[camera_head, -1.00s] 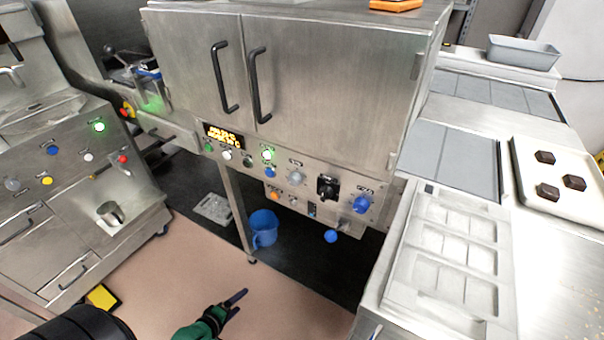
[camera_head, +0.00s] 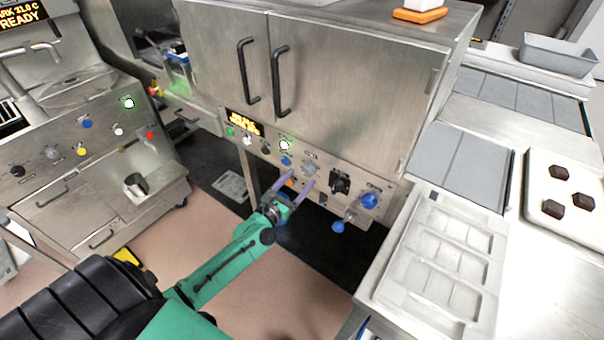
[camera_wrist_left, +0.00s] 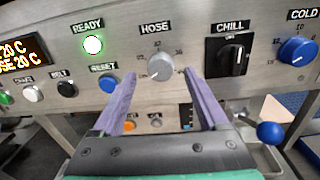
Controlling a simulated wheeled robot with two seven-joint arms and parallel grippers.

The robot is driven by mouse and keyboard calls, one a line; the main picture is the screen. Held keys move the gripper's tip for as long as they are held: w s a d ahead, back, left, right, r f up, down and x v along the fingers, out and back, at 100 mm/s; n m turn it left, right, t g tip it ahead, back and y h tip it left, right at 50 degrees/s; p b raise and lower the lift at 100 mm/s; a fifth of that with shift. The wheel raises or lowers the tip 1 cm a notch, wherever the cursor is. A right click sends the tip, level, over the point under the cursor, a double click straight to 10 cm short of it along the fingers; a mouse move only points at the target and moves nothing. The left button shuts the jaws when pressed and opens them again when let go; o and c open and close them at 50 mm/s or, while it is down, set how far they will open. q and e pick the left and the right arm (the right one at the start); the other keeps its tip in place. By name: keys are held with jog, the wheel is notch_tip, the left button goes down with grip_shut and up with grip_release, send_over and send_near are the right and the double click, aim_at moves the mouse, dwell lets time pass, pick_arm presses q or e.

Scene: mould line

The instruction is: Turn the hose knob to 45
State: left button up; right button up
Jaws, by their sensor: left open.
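The hose knob (camera_wrist_left: 160,67) is a round grey dial under the label HOSE, with scale marks around it. In the head view it is the small grey knob (camera_head: 310,170) on the steel control panel. Its white pointer line points to the lower left in the wrist view. My left gripper (camera_wrist_left: 155,75) is open, with its two purple fingers one on each side of and below the knob. In the head view the left gripper (camera_head: 294,178) reaches up to the panel just below the knob. Whether the fingers touch the knob cannot be told. My right gripper is not in view.
The black CHILL switch (camera_wrist_left: 228,55) and the blue COLD knob (camera_wrist_left: 297,52) are right of the hose knob. The blue RESET button (camera_wrist_left: 107,80) and lit READY lamp (camera_wrist_left: 93,44) are left. A blue ball-ended lever (camera_wrist_left: 270,132) sticks out below. A tray-topped counter (camera_head: 440,260) stands right.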

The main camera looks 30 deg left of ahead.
aim_at(308, 170)
pick_arm(q)
jog(key=shift+w+d+f, duration=0.1)
jog(key=shift+w, duration=1.15)
jog(key=shift+s, duration=0.1)
grip_shut()
